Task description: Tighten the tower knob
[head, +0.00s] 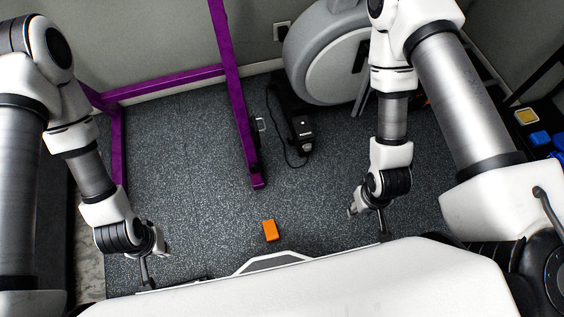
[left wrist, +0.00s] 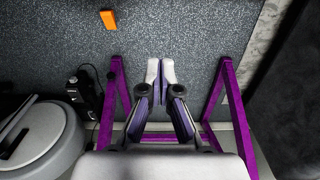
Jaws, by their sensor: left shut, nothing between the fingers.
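A purple metal frame (head: 232,90) stands on the floor, with a long beam slanting toward me in the head view. It also shows in the left wrist view (left wrist: 232,100), on both sides of the fingers. I cannot make out a tower knob for certain; small dark and metal parts (head: 260,125) sit beside the beam. My left gripper (head: 146,280) hangs low at the left, its tips partly hidden; in the left wrist view its fingers (left wrist: 160,72) are shut and empty. My right gripper (head: 383,232) hangs right of centre, apart from the frame, its fingers mostly hidden.
An orange block (head: 270,230) lies on the speckled floor between my grippers. A black device with a cable (head: 302,132) and a grey round-bodied machine (head: 325,60) stand at the back. Blue items (head: 540,138) are at the right edge. The floor at left centre is clear.

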